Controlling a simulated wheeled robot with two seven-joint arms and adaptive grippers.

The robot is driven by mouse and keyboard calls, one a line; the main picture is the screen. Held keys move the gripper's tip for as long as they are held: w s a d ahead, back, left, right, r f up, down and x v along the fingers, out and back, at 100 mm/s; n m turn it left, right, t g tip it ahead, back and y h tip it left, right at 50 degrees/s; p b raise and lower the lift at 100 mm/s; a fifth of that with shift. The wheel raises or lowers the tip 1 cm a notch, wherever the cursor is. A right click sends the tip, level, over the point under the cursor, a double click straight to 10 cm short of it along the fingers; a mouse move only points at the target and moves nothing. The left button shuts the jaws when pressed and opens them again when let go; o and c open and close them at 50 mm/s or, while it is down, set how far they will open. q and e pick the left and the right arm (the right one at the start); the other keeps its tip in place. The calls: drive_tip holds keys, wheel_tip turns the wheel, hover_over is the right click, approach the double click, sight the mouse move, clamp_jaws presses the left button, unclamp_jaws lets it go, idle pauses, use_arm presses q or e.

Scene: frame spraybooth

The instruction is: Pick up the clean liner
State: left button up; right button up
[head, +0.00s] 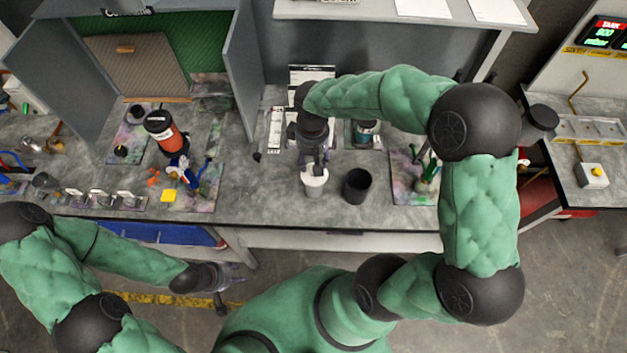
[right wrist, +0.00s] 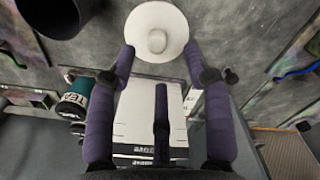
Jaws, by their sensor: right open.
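The clean liner looks to be the white, round-rimmed cup (head: 314,186) standing on the grey bench, left of a dark open cup (head: 357,186). In the right wrist view it shows as a white disc (right wrist: 157,18) with a small pale knob at its middle. My right gripper (head: 315,168) is just above the liner, pointing down. In the right wrist view its purple fingers (right wrist: 159,50) are apart, one on each side of the disc's near edge, with nothing held. My left gripper (head: 232,285) hangs in front of the bench, fingers apart and empty.
A teal-labelled can (head: 365,133) stands behind the dark cup. A grey booth with an orange-black canister (head: 164,132) and small tools is on the left. A stained mat (head: 408,182) with a green item lies to the right. Bare bench shows left of the liner.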

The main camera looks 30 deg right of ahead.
sight(314, 181)
drive_tip(key=shift+s+f, duration=0.15)
drive_tip(key=shift+f, duration=0.15)
drive_tip(key=shift+d+f, duration=0.15)
drive_tip(key=shift+f, duration=2.15)
clamp_jaws()
